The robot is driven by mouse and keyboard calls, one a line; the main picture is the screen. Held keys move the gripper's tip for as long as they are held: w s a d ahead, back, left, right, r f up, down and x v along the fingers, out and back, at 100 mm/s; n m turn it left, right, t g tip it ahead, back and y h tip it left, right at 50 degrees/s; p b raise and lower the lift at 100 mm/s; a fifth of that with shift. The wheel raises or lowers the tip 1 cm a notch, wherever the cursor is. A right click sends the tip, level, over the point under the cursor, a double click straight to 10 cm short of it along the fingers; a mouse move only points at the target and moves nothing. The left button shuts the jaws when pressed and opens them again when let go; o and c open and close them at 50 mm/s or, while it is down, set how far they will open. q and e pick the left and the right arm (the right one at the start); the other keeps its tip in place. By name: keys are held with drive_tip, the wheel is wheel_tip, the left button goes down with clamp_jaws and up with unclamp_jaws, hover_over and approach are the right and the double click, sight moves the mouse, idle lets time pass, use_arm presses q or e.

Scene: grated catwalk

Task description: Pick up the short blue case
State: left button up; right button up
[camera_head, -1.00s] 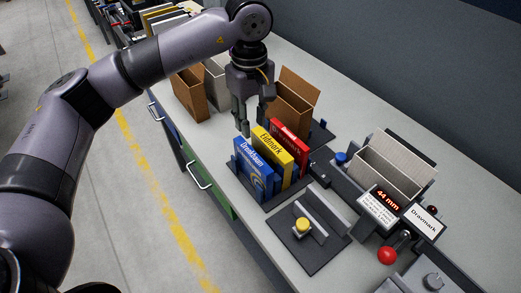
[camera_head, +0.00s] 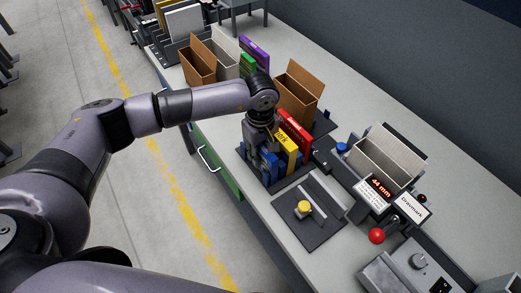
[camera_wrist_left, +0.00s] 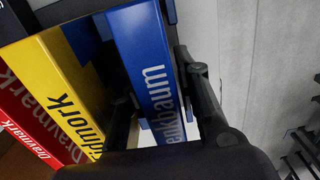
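The blue case (camera_head: 270,177) stands upright at the near left end of a row in a dark holder, partly hidden by my left gripper (camera_head: 262,158). In the left wrist view the blue case (camera_wrist_left: 142,58) with white lettering lies between the two fingers of my left gripper (camera_wrist_left: 160,100). One finger is at the gap beside the yellow case (camera_wrist_left: 60,75), the other is along the case's outer side. The fingers look apart, with a narrow gap on the outer side; contact is not clear. My right gripper is out of view.
The yellow case (camera_head: 287,146) and a red case (camera_head: 295,129) stand close beside the blue one. An open brown box (camera_head: 296,95) is just behind. A dark plate with a yellow knob (camera_head: 304,208) lies in front. A grey open box (camera_head: 388,158) stands at right.

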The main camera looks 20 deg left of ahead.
use_arm(q)
drive_tip(key=shift+f, duration=0.95)
drive_tip(key=c, duration=0.4)
clamp_jaws()
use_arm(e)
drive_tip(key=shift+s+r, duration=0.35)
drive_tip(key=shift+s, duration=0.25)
